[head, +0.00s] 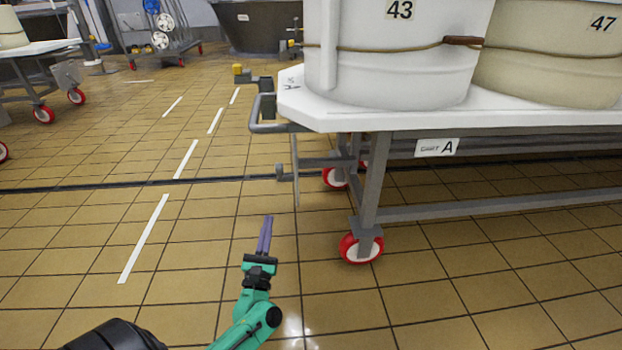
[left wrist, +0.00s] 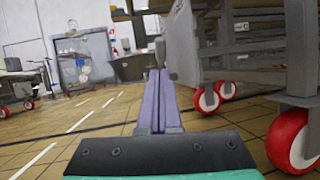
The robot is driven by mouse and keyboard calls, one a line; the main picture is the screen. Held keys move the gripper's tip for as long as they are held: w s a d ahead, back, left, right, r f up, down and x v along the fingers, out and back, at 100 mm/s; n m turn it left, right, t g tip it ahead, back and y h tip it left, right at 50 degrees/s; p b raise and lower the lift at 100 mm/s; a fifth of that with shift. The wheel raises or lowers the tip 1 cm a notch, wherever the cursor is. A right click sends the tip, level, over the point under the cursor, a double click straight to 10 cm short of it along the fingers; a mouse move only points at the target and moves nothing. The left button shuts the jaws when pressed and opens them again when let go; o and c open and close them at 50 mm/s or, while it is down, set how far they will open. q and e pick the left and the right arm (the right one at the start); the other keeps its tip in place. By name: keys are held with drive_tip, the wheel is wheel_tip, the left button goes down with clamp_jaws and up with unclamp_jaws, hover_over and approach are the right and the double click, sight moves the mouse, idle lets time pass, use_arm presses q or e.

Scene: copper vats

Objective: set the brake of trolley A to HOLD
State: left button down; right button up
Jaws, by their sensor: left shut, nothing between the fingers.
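Trolley A (head: 437,148) stands at the right in the head view, with a white top, a grey frame and red wheels. A bent grey handle (head: 262,115) sticks out at its left end. A yellow-ended grey lever (head: 239,72) shows beyond the handle. Lower down, a small grey knob (head: 281,172) ends a rod by a thin upright plate. No HOLD marking is readable, and I cannot tell which part is the brake. My left gripper (head: 266,220) is shut and empty, below and in front of the knob; its purple fingers also show in the left wrist view (left wrist: 158,80). My right gripper is out of view.
Vats marked 43 (head: 400,60) and 47 (head: 560,60) stand on the trolley. Its near wheel (head: 347,249) is right of my left gripper. Tiled floor with white dashes (head: 145,238) is free at the left. Another trolley (head: 30,50) stands farther left.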

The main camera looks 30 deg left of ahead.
sight(278, 170)
use_arm(q)
drive_tip(key=shift+s+r, duration=0.15)
drive_tip(key=b+x, duration=0.4)
drive_tip(key=x, duration=0.9)
drive_tip(key=shift+w+a+r, duration=0.15)
drive_tip(key=shift+w, duration=0.3)
drive_tip(key=shift+r, duration=0.1)
